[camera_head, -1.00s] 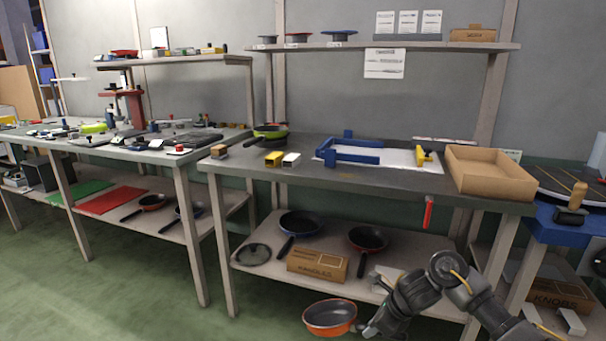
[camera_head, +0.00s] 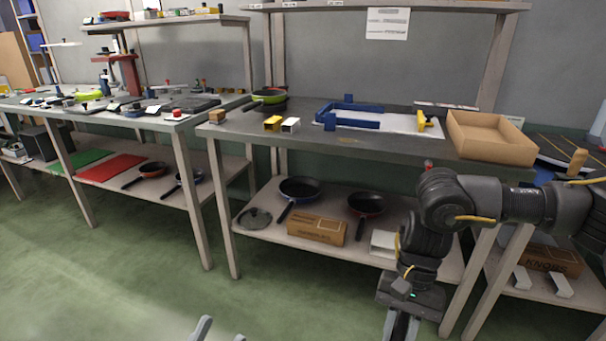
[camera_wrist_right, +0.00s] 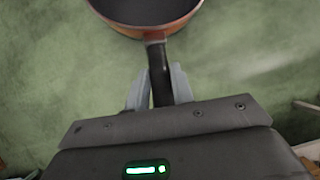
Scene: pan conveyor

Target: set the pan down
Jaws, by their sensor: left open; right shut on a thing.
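The pan (camera_wrist_right: 145,14) shows at the top of the right wrist view, orange-red outside with a dark inside, partly cut off. Its black handle (camera_wrist_right: 158,68) runs down between the fingers of my right gripper (camera_wrist_right: 154,88), which is shut on it. In the head view my right gripper (camera_head: 402,325) points down at the bottom edge, in front of the workbench; the held pan is out of that view. My left gripper (camera_head: 220,333) shows only its two fingertips at the bottom edge, apart and empty, over the green floor.
The workbench top (camera_head: 385,143) carries a blue frame (camera_head: 350,122), a cardboard tray (camera_head: 490,135) and a green pan (camera_head: 268,96). Its lower shelf holds a blue pan (camera_head: 300,187), a red pan (camera_head: 366,203) and a cardboard box (camera_head: 317,230). The bench top's front middle is clear.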

